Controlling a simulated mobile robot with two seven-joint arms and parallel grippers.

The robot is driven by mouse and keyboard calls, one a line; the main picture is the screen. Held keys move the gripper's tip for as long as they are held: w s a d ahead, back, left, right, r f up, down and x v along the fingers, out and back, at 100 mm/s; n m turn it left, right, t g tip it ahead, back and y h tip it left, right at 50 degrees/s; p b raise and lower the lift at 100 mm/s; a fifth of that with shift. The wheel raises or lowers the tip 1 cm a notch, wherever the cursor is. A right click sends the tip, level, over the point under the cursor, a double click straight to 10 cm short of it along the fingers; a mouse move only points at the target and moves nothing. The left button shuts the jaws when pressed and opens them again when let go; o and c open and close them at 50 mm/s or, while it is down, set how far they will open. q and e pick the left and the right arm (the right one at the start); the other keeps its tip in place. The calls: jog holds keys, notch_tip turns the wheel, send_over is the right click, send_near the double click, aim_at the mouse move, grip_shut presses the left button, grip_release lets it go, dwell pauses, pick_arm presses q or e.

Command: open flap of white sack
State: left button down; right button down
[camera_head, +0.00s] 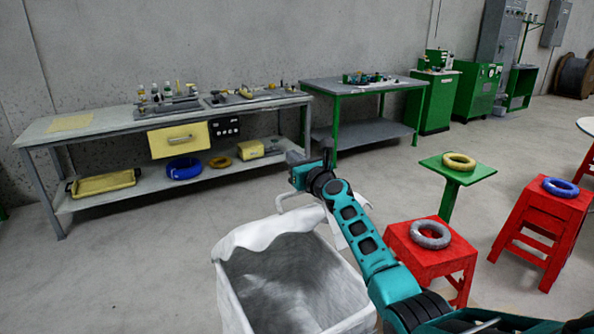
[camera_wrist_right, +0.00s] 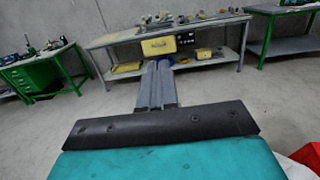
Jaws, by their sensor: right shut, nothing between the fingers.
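The white sack (camera_head: 235,290) stands on the floor at the bottom middle of the head view. Its mouth is open upward and its grey inside shows. A loose, wavy strip of white cloth (camera_head: 262,232) lies along its far left rim. More white cloth shows near the far right corner, partly hidden by my right arm. My right gripper (camera_head: 296,158) is above and beyond the sack's far rim, pointing away towards the workbench, apart from the sack. In the right wrist view its fingers (camera_wrist_right: 160,70) are together and empty. My left gripper is not in view.
A pale curved bar (camera_head: 293,198) rises behind the sack. A red stool (camera_head: 425,262) with a grey cable coil (camera_head: 430,234) stands close right of my arm. A workbench (camera_head: 60,132) lines the back wall. The floor left of the sack is clear.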

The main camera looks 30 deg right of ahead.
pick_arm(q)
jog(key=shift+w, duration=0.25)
pick_arm(e)
jog(key=shift+w+r, duration=0.4)
jog(key=shift+w, duration=0.25)
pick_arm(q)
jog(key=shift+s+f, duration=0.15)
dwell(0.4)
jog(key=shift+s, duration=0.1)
pick_arm(e)
jog(key=shift+s+f, duration=0.1)
jog(key=shift+f, duration=0.05)
